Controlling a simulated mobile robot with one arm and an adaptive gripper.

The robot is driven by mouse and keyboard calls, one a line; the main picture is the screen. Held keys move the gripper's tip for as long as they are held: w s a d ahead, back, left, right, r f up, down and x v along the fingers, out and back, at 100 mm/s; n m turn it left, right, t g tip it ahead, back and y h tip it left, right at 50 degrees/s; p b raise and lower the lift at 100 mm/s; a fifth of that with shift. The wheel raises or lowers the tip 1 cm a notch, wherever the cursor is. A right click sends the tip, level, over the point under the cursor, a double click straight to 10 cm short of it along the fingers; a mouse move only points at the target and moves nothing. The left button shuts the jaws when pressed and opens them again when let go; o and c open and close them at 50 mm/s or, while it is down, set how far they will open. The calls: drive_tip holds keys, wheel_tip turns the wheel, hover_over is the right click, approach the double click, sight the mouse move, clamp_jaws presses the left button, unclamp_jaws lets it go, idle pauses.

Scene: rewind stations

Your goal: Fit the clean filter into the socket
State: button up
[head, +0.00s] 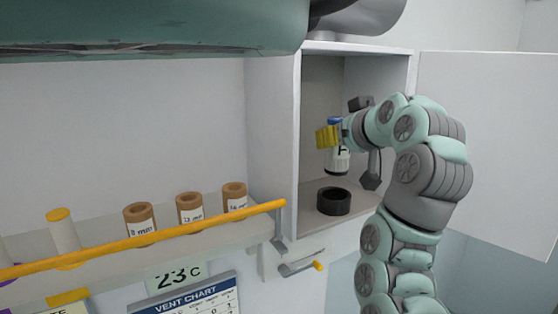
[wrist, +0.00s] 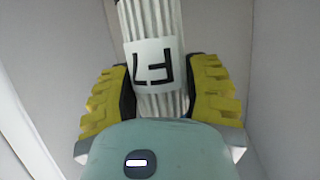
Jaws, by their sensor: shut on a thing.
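The clean filter (head: 338,160) is a white cylinder with a blue top and a dark mark on its label. It hangs roughly upright inside the open cabinet. My gripper (head: 329,137) is shut on it near its upper part. In the wrist view the white pleated filter (wrist: 159,50) stands between the two yellow fingers, its label facing the camera. The socket (head: 333,201) is a black ring on the cabinet floor. The filter's lower end is above the socket, apart from it. The wrist view does not show the socket.
The cabinet's side wall (head: 273,140) is left of the filter, and its door (head: 490,150) stands open at right. A shelf with an orange rail (head: 150,238) holds several brown rolls (head: 190,208) and a white cylinder with an orange cap (head: 63,230). A handle (head: 302,266) sticks out below the cabinet.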

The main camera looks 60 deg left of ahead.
sight(344, 155)
drive_tip(key=shift+f+b, duration=1.6)
drive_tip(key=shift+f, duration=0.35)
drive_tip(key=shift+b, duration=1.2)
drive_tip(key=shift+f+b, duration=2.3)
drive_tip(key=shift+b, duration=0.15)
idle(2.0)
drive_tip(key=o, duration=1.3)
